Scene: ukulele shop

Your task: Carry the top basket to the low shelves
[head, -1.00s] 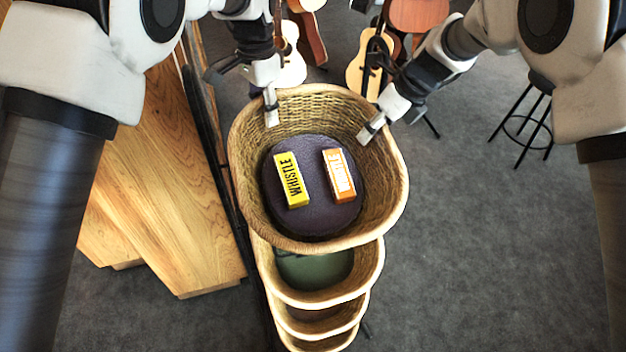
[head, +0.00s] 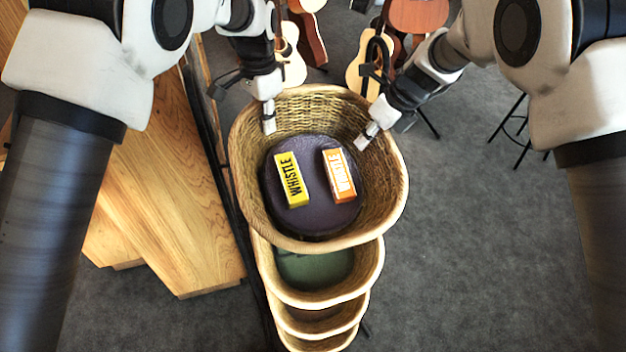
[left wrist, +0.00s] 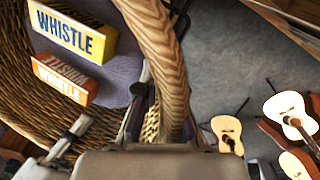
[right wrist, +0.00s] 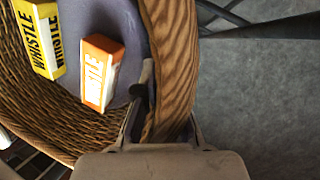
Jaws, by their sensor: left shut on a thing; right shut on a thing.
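The top basket (head: 385,205) is a woven oval basket with a dark purple bottom, uppermost in a tiered stack. It holds a yellow whistle box (head: 292,180) and an orange whistle box (head: 339,175). My left gripper (head: 268,112) is shut on the far left part of its rim, one finger inside the basket. My right gripper (head: 366,136) is shut on the far right part of the rim, also with one finger inside. The rim passes between the fingers in the left wrist view (left wrist: 165,60) and the right wrist view (right wrist: 170,60). I cannot make out the low shelves.
Several lower baskets (head: 372,275) sit below the top one, nearer me. A wooden counter (head: 170,190) stands close on the left. Guitars and ukuleles (head: 357,78) stand beyond the basket. A black stool (head: 520,135) is at the right. Grey carpet (head: 470,240) on the right is clear.

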